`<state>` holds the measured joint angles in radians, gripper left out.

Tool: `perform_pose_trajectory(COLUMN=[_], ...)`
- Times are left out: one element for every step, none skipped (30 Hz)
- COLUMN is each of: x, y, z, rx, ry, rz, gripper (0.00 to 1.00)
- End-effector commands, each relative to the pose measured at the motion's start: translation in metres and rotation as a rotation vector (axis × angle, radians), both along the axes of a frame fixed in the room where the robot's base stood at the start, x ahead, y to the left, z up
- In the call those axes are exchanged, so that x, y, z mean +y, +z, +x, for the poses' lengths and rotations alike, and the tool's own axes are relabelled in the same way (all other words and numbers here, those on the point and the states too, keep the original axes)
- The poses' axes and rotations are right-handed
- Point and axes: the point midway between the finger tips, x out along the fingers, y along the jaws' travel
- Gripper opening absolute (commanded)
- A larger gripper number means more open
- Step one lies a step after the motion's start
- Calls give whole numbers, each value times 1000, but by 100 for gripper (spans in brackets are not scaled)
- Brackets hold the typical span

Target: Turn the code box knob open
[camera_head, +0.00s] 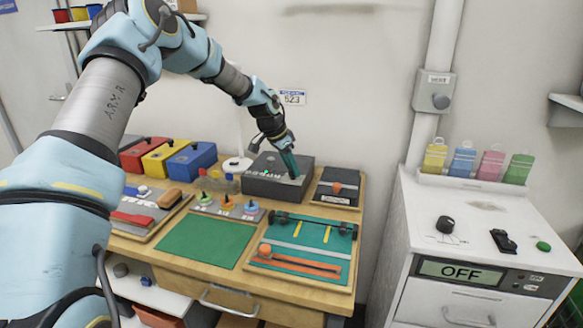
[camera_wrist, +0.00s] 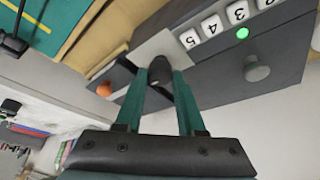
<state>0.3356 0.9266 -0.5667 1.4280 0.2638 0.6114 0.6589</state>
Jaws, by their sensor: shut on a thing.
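The code box (camera_head: 262,188) is a dark grey box at the back of the wooden table. In the wrist view the code box (camera_wrist: 215,78) shows a row of white number dials (camera_wrist: 212,25), a lit green lamp (camera_wrist: 242,33) and a round grey knob (camera_wrist: 257,71). My gripper (camera_head: 293,176) is at the box's right end in the head view. In the wrist view its teal fingers (camera_wrist: 160,72) are shut on a dark knob (camera_wrist: 160,63) over a light grey plate beside the dials. The fingers partly hide this knob, so its turn angle is unclear.
A dark box with an orange knob (camera_head: 336,187) stands close right of the code box. Red, yellow and blue boxes (camera_head: 190,161) stand left. A green mat (camera_head: 206,241) and a teal slider board (camera_head: 305,250) lie in front. A white cabinet (camera_head: 480,220) is at right.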

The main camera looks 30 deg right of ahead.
Motion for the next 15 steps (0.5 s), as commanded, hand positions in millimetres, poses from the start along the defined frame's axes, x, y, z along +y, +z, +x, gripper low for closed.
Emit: perform_pose_trajectory(x=[1, 1, 1, 1, 1, 1, 1, 1, 1, 1, 0, 1, 0, 0, 0], y=[-1, -1, -1, -1, -1, -1, -1, -1, -1, -1, -1, -1, -1, -1, -1], z=[0, 0, 0, 0, 0, 0, 0, 0, 0, 0, 0, 0, 0, 0, 0], rx=[1, 1, 1, 1, 1, 1, 1, 1, 1, 0, 0, 0, 0, 0, 0], ry=[1, 1, 1, 1, 1, 1, 1, 1, 1, 1, 1, 1, 1, 1, 1], rz=[2, 2, 2, 2, 2, 2, 2, 2, 2, 1, 1, 1, 1, 1, 1], gripper=[0, 0, 0, 39, 42, 47, 50, 54, 58, 62, 65, 68, 68, 68, 68])
